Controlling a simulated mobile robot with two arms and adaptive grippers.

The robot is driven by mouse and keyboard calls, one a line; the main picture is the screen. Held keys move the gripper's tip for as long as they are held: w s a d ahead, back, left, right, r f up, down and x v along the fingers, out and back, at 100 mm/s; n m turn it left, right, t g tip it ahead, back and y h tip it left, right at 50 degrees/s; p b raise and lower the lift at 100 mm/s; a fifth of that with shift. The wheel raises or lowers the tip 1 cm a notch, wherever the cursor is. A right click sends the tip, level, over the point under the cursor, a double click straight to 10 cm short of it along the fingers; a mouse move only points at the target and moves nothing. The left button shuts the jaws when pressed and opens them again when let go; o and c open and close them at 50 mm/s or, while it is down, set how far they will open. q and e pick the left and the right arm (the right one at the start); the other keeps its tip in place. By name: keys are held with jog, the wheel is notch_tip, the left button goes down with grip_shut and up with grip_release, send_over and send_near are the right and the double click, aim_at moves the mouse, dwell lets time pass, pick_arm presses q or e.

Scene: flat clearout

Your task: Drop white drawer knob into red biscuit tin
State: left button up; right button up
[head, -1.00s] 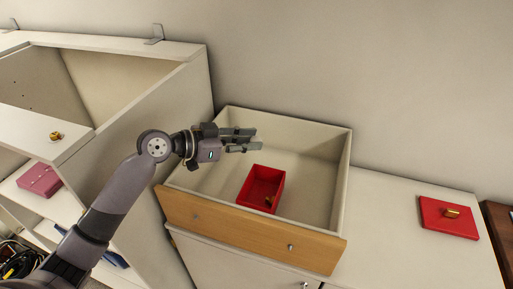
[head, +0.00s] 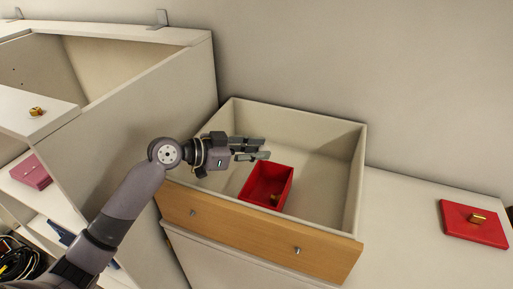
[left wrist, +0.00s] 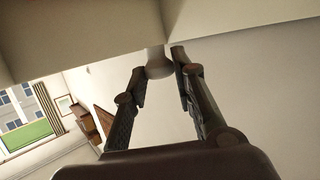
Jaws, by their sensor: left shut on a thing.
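The red biscuit tin (head: 247,197) is an open red box inside the pale drawer (head: 313,190), with a small brass-coloured thing on its floor. My left gripper (head: 267,149) is over the drawer, just behind and above the tin's far left edge. In the left wrist view, a pale rounded knob (left wrist: 158,68), the white drawer knob, sits between the fingertips of my left gripper (left wrist: 160,72), which is shut on it. My right gripper is not in view.
A red lid with a brass knob (head: 473,222) lies on the white top at the right. A tall white cabinet (head: 165,110) stands left of the drawer, with a brass knob (head: 37,111) on its ledge and a pink box (head: 30,172) on a lower shelf.

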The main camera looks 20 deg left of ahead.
pick_arm(q)
notch_tip(320, 180, down, 3)
jog(key=shift+f+b, duration=0.1)
jog(key=shift+b, duration=0.7)
jog(key=o, duration=1)
